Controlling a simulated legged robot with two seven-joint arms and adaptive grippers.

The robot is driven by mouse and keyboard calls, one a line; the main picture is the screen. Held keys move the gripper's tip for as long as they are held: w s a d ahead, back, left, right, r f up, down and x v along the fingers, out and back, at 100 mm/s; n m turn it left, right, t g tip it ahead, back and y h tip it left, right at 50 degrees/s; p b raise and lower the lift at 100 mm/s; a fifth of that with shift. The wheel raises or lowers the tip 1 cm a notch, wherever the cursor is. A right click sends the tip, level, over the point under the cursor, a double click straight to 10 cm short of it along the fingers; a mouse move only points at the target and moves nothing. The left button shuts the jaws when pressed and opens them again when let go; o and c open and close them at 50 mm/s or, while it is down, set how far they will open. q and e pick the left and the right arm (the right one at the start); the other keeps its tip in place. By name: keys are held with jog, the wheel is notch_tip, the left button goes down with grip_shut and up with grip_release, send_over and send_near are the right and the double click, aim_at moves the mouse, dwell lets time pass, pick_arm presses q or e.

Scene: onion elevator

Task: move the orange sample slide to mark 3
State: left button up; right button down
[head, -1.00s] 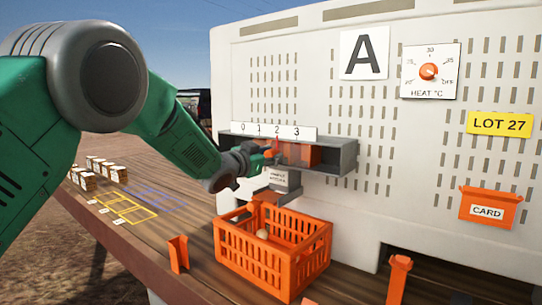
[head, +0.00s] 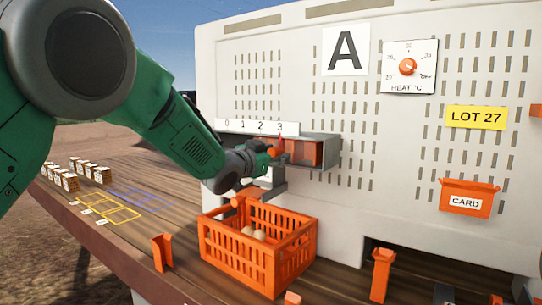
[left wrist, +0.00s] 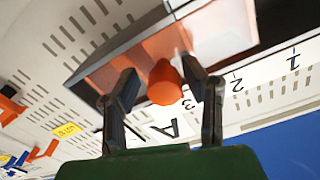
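The orange sample slide (head: 303,153) sits in a grey channel on the white machine, under a strip marked 0 to 3 (head: 258,127). Its red pointer (head: 280,142) stands at about mark 3. My left gripper (head: 272,153) is at the left of the slide. In the left wrist view, the fingers of my left gripper (left wrist: 164,84) are on either side of the slide's round orange knob (left wrist: 164,82) and look closed on it; the exact contact on the left finger is hard to see. My right gripper is not in view.
An orange crate (head: 240,262) with pale round items stands on the bench below the channel. Orange uprights (head: 162,252) and (head: 381,272) stand on the bench either side. Small boxes (head: 70,181) and a yellow grid (head: 112,217) lie at the left. An orange card holder (head: 467,198) hangs right.

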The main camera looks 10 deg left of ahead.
pick_arm(q)
jog(key=shift+a, duration=0.25)
jog(key=shift+s+r, duration=0.1)
jog(key=shift+d, duration=0.5)
jog(key=shift+s+d, duration=0.1)
jog(key=shift+s, duration=0.1)
jog(key=v, duration=1.1)
jog(key=shift+s, duration=0.25)
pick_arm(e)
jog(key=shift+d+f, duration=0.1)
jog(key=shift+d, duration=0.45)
